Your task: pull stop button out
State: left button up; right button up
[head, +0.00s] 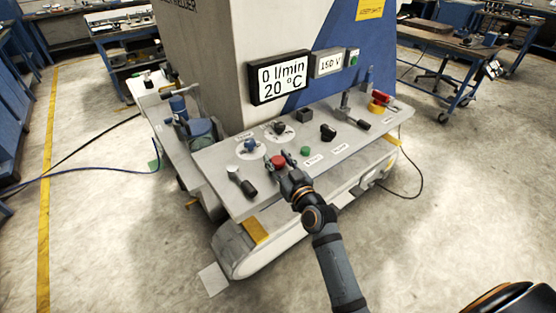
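A red button (278,161) sits on the sloped grey control panel (222,189), near its front edge. My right gripper (280,163) reaches up to it from the front. Its two fingers look spread, one on each side of the red button, and whether they touch it is too small to tell. A second red part (380,97) with a yellow base sits at the panel's far right end, away from the gripper. My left gripper is not in view.
A green button (305,151), a black knob (327,132), a blue knob (250,145) and several levers stand on the panel around the gripper. A display (279,77) reads 0 l/min and 20 °C behind. Open floor (455,210) lies to the right.

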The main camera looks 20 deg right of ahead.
grip_shut()
jog(key=shift+r+p, duration=0.55)
jog(key=shift+r, duration=0.35)
jog(key=shift+o, duration=1.5)
grip_release()
jog(key=o, duration=0.3)
jog(key=shift+o, duration=0.2)
jog(key=shift+f, duration=0.1)
